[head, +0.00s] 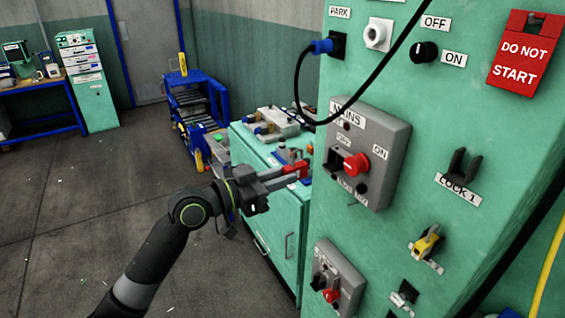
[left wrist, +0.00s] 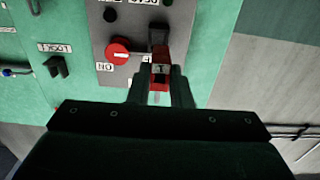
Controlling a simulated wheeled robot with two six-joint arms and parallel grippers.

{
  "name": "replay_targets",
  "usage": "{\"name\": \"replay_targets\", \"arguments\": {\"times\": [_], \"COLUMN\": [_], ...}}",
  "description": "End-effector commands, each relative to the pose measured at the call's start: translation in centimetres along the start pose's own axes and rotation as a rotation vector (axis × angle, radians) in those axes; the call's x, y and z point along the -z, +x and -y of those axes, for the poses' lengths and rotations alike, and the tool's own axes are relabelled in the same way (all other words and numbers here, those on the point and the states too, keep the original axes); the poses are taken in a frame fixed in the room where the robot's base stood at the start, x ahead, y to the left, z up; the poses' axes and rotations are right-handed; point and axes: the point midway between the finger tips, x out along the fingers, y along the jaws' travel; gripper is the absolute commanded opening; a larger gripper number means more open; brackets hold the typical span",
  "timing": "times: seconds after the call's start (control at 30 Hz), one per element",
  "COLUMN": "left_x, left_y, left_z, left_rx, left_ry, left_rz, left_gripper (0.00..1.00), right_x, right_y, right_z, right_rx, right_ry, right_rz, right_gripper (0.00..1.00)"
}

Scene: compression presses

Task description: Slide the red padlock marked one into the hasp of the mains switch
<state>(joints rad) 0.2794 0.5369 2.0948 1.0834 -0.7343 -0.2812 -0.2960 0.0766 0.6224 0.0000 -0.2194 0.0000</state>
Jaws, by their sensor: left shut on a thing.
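The mains switch (head: 393,139) is a grey box on the green panel, with a red knob (head: 356,164) and OFF and ON labels. It also shows in the left wrist view (left wrist: 96,22), with its knob (left wrist: 118,52). My left gripper (head: 299,175) is shut on the red padlock (head: 295,167), to the left of the box. In the left wrist view the padlock (left wrist: 160,77) carries a 1 and sits between the fingers, its dark shackle overlapping the box's edge. I cannot tell whether the shackle touches the hasp, which I cannot make out clearly. My right gripper is out of view.
An empty dark hook (head: 460,166) labelled LOCK 1 is on the panel, above a yellow padlock (head: 427,242). A lower grey switch box (head: 349,276) and a blue-plugged black cable (head: 306,117) are close by. A green cabinet (head: 270,235) stands behind my gripper.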

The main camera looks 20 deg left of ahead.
Motion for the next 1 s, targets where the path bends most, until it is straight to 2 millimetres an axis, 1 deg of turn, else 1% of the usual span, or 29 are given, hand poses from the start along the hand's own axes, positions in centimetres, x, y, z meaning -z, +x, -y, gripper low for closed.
{"name": "replay_targets", "arguments": {"times": [0.23, 0.4, 0.57, 0.77, 1.0], "left_x": [-0.2, -0.2, -0.3, -0.2, -0.2], "left_y": [-0.3, -0.3, -0.2, 1.4, 3.7], "left_z": [-0.3, -0.3, -0.3, -0.3, -0.3], "left_rx": [-0.001, 0.0, 0.0, 0.0, 0.0], "left_ry": [0.0, 0.0, 0.001, -0.002, -0.001], "left_rz": [-0.003, -0.003, -0.003, -0.006, -0.005], "left_gripper": [0.0, 0.0, 0.0, 0.0, 0.0], "right_x": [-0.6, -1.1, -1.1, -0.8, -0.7], "right_y": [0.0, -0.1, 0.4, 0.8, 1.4], "right_z": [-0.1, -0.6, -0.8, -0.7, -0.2], "right_rx": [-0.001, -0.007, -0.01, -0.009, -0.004], "right_ry": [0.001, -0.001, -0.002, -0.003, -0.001], "right_rz": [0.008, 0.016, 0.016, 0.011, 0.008], "right_gripper": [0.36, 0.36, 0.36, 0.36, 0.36]}}
